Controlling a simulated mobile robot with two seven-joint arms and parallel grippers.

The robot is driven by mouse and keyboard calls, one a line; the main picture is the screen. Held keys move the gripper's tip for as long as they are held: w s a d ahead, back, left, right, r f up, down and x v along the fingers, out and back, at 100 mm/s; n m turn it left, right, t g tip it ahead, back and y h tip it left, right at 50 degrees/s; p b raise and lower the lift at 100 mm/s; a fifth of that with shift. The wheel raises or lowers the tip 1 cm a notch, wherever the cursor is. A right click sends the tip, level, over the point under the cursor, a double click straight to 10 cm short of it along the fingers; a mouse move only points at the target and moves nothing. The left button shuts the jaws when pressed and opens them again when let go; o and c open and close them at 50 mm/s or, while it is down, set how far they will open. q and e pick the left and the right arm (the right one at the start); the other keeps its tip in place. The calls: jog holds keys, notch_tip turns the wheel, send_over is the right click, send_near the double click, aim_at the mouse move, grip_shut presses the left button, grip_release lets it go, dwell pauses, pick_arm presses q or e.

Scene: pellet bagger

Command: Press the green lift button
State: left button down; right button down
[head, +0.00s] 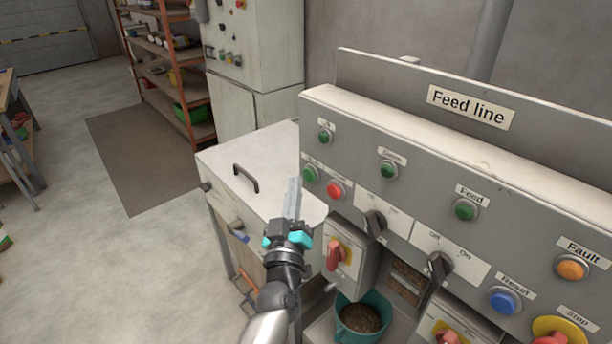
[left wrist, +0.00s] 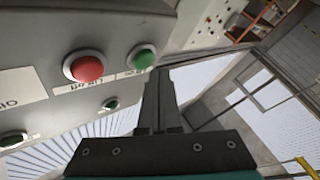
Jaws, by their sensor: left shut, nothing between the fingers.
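A grey control panel (head: 430,195) carries several green buttons. One green button (head: 310,173) sits at its lower left, beside a red button (head: 334,190). Another green button (head: 325,136) is above them. The small labels there are too blurred to read surely, so I cannot tell which is the lift one. My left gripper (head: 293,190) is shut and empty, its tips just left of the lower green button. In the left wrist view, the shut fingers (left wrist: 159,78) end close beside a green button (left wrist: 141,57), with a red button (left wrist: 83,66) farther left. Contact cannot be told.
Feed button (head: 465,208), orange Fault button (head: 571,268), blue Reset button (head: 505,301) and rotary switches (head: 375,223) are farther right. A white cabinet with a black handle (head: 246,178) stands behind my left gripper. A teal bucket of pellets (head: 362,318) is below. Open floor lies left.

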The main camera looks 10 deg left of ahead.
pick_arm(q)
jog(key=shift+w+d, duration=0.15)
dwell(0.4)
jog(key=shift+w+d, duration=0.15)
jog(key=shift+w, duration=0.1)
jog(key=shift+w+d, duration=0.2)
dwell(0.7)
jog(key=shift+s+a, duration=0.1)
jog(key=shift+s+a+p, duration=0.4)
jog(key=shift+s, duration=0.1)
jog(key=s+a+p, duration=0.1)
jog(key=s+a, duration=0.1)
jog(key=s+a+p, duration=0.1)
jog(key=s, duration=0.1)
jog(key=shift+s+a, duration=0.35)
